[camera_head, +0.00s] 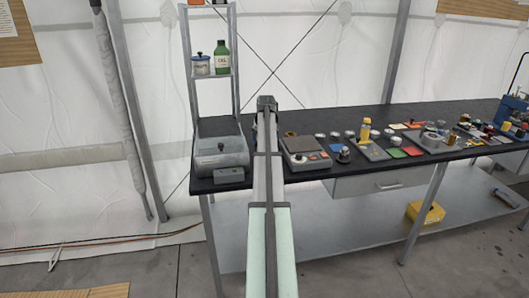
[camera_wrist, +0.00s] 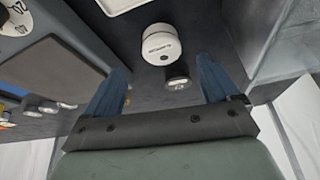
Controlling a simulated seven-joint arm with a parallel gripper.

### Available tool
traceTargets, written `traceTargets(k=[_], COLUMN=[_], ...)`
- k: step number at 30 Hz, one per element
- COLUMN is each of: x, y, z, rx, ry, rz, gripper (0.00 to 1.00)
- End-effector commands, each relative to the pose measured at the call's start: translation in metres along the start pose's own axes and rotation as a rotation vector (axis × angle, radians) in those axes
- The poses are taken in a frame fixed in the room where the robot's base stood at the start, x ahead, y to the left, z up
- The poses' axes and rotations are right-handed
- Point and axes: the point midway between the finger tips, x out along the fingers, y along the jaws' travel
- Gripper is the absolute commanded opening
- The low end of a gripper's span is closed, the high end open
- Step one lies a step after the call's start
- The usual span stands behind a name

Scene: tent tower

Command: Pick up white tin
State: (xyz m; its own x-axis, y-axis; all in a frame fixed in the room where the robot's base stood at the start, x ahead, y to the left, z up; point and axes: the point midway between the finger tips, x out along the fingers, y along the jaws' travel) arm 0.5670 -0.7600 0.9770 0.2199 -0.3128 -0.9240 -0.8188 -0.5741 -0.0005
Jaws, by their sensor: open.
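A round white tin (camera_wrist: 162,44) with dark lettering on its side stands on the dark tabletop in the wrist view. My gripper (camera_wrist: 161,72) is open, with its two blue fingers spread and nothing between the tips. The tin appears just beyond the fingertips, roughly between them. In the head view my gripper (camera_head: 266,104) is above the bench, and I cannot make out this tin there; my arm covers that part of the tabletop.
A small dark cylinder (camera_wrist: 177,77) with a pale end is close beside the tin. A grey box-shaped device (camera_head: 220,147) is left of my arm, and a flat-topped device (camera_head: 306,152) is right. A shelf holds a green bottle (camera_head: 222,57). Several small items crowd the bench rightward.

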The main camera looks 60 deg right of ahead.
Motion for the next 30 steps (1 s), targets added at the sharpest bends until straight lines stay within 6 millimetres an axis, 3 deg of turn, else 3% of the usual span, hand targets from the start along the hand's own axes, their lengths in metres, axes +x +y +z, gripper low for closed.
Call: traceTargets(k=[11, 19, 27, 30], x=[0.027, 0.060, 0.065, 0.065], y=[-0.001, -0.003, -0.003, -0.003], z=[0.001, 0.001, 0.002, 0.002], rx=[-0.001, -0.001, 0.000, 0.000], ry=[0.000, 0.000, 0.001, 0.001], rz=[0.000, 0.000, 0.000, 0.000], gripper=[0.89, 0.89, 0.89, 0.80])
